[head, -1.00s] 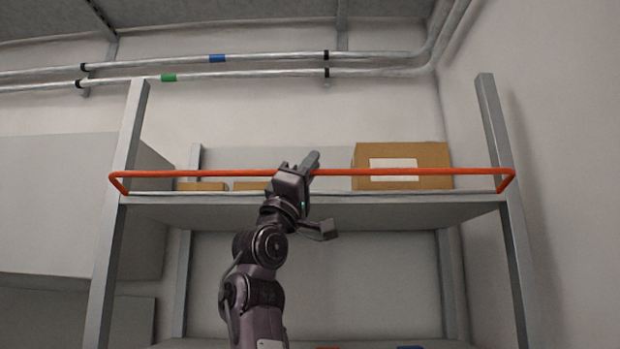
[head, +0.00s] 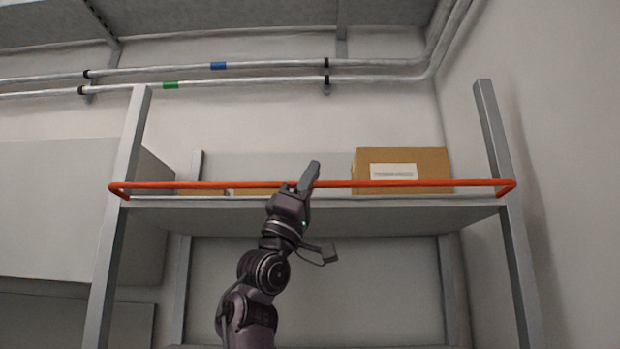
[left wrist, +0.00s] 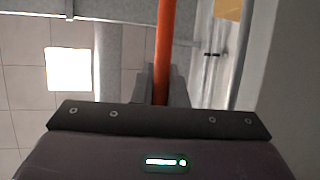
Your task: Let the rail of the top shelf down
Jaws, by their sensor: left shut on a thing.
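The orange rail (head: 420,183) runs across the front of the top shelf (head: 230,211), with short end arms bent back to the posts. It sits a little above the shelf's front edge. My left gripper (head: 308,180) is shut on the rail near its middle. In the left wrist view the rail (left wrist: 165,45) runs between the two fingers (left wrist: 161,85). My right gripper is not in either view.
A cardboard box (head: 402,162) with a white label stands on the shelf behind the rail, right of my gripper. Lower brown boxes (head: 255,191) lie to the left. Grey posts (head: 492,130) flank the shelf. Pipes (head: 270,65) run along the wall above.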

